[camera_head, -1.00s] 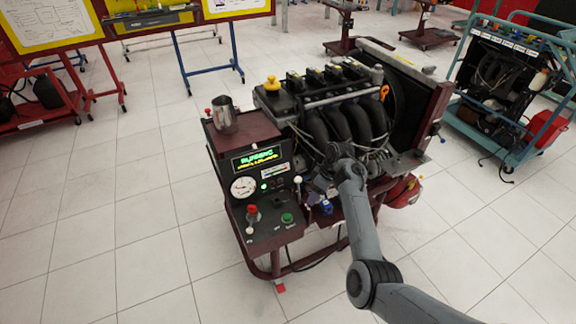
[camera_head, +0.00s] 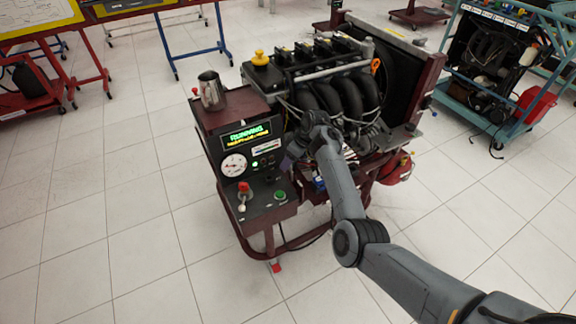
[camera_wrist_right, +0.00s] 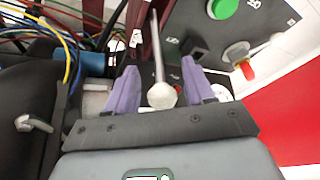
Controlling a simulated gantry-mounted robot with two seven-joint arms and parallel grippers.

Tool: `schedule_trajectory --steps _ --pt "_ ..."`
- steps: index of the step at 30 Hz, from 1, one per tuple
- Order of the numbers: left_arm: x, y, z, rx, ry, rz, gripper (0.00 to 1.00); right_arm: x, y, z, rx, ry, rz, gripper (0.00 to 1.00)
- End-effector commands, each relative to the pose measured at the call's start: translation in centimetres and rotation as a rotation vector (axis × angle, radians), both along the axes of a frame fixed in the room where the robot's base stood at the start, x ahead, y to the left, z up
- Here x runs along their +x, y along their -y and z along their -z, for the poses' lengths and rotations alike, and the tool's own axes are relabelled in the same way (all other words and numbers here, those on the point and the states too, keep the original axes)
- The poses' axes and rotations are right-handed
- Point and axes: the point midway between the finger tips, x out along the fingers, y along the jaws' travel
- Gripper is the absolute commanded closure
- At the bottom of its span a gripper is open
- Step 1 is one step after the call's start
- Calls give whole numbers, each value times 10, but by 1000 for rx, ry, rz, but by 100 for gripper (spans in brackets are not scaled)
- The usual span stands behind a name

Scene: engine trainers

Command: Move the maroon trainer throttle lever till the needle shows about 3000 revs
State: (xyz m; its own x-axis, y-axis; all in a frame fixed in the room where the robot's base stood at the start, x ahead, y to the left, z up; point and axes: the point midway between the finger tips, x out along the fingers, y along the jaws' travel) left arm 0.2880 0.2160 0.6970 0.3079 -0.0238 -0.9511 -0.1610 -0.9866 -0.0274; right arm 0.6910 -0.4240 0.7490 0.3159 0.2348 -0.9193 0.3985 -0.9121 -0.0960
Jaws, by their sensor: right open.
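The maroon trainer (camera_head: 238,108) stands in the middle of the head view, with a lit display (camera_head: 247,133) and a round white gauge (camera_head: 234,165) on its panel. The needle is too small to read. The throttle lever has a pale round knob (camera_wrist_right: 161,95) on a metal rod in the right wrist view; my arm hides it in the head view. My right gripper (camera_head: 284,163) is at the panel's right side. In the wrist view its purple fingers (camera_wrist_right: 160,68) are open, one on each side of the lever, with gaps visible. My left gripper is not in view.
A red knob (camera_head: 244,187) and a green button (camera_head: 280,195) sit on the lower panel. A metal jug (camera_head: 211,91) stands on top. The engine (camera_head: 335,90) with hoses is beside the panel. Tiled floor lies clear in front.

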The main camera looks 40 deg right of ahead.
Motion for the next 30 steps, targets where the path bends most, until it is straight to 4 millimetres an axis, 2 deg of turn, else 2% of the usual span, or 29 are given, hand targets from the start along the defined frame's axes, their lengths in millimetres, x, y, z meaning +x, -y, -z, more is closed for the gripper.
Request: schedule_trajectory --steps 1,6,16,26,30 --pt "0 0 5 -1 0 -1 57 1 -1 7 0 -1 -1 47" --pt "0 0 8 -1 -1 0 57 5 -4 15 -1 -1 -1 47" --pt "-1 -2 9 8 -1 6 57 5 -4 16 -1 -1 -1 47" --pt "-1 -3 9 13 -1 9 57 5 -4 16 -1 -1 -1 98" --pt "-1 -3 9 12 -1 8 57 5 -4 16 0 -1 -1 100"
